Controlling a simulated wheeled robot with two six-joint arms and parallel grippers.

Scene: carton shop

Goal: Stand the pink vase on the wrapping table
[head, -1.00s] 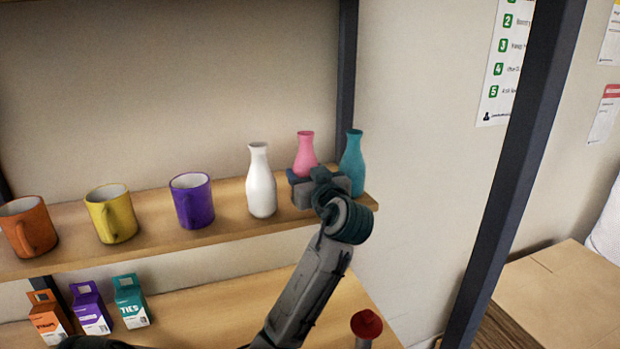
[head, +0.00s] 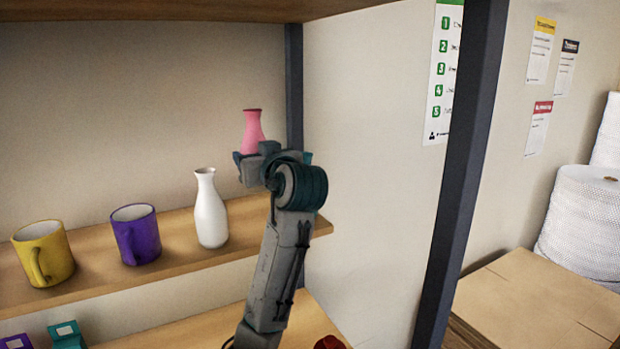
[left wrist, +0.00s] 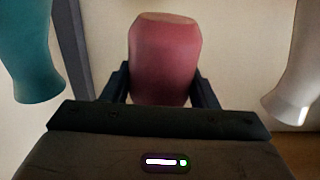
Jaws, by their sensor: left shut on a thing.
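The pink vase (head: 253,128) is upright in my left gripper (head: 250,160), seen in the head view above the upper shelf board. In the left wrist view the vase (left wrist: 164,62) stands between the two dark fingers, which are shut on it. My gripper hides its lower part in the head view. The wrapping table cannot be made out for certain. My right gripper is not in view.
A white vase (head: 210,212) stands left of my gripper on the shelf (head: 180,242). A teal vase (left wrist: 28,55) is close by, mostly hidden in the head view. Purple (head: 135,233) and yellow (head: 43,252) mugs stand further left. A dark rack post (head: 462,170) rises at right, before flat cardboard (head: 530,300).

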